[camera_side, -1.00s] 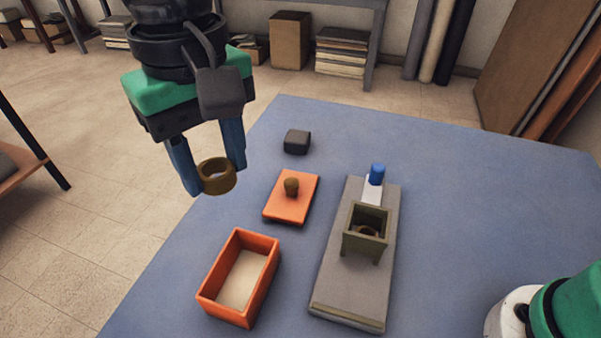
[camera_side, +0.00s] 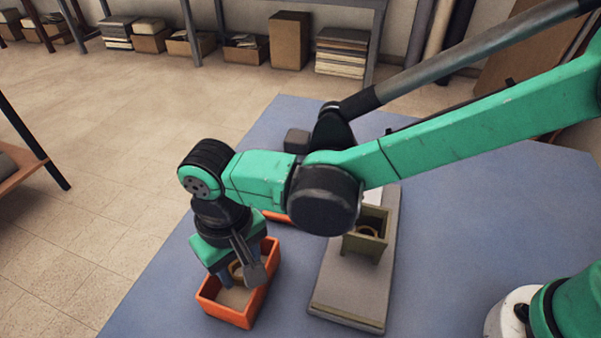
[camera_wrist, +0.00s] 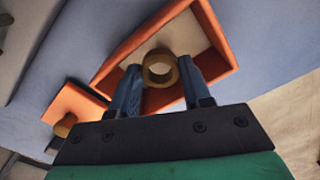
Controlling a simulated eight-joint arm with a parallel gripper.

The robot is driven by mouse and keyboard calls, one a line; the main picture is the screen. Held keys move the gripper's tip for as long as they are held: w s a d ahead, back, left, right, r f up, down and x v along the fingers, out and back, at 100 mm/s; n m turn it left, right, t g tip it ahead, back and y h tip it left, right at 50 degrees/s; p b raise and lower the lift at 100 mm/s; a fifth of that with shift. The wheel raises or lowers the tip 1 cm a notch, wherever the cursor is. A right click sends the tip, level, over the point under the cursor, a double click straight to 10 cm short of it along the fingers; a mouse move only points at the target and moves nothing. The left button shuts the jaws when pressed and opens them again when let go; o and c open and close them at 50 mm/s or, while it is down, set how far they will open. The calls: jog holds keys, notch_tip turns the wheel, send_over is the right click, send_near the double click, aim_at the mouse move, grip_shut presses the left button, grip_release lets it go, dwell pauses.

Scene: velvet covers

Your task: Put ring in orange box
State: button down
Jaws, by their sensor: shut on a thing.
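The ring (camera_wrist: 160,66), brownish gold, is held between the two blue fingers of my gripper (camera_wrist: 162,76). In the wrist view the ring shows against the pale floor of the open orange box (camera_wrist: 209,20). In the side view my gripper (camera_side: 234,273) points down at the orange box (camera_side: 224,312), and the ring (camera_side: 237,272) is partly hidden behind gripper parts. The fingers are shut on the ring. I cannot tell exactly how far the ring is above the box floor.
The orange lid (camera_wrist: 81,101) with a brown knob (camera_wrist: 64,125) lies beside the box; my arm mostly covers it in the side view. A grey board (camera_side: 345,307) carries an olive square holder (camera_side: 362,243) with a ring-like piece inside. A dark block (camera_side: 297,141) sits farther back.

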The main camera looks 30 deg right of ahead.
jog(key=shift+f, duration=1.3)
jog(key=c, duration=0.7)
grip_release()
jog(key=shift+f, duration=0.1)
jog(key=shift+o, duration=0.2)
notch_tip(320, 180, up, 12)
jog(key=w+d+r+m+t+y, duration=0.1)
jog(key=w+d+r, duration=0.1)
jog(key=d, duration=0.5)
jog(key=w+d+r+m+t, duration=0.1)
jog(key=d+r+t, duration=0.1)
jog(key=d, duration=0.5)
jog(key=s+d+f+t, duration=0.1)
jog(key=d+t, duration=0.1)
jog(key=d, duration=0.5)
jog(key=s+d+f+m+t+h, duration=0.1)
jog(key=s+d+f+t, duration=0.1)
jog(key=d, duration=0.6)
jog(key=shift+s+d, duration=0.25)
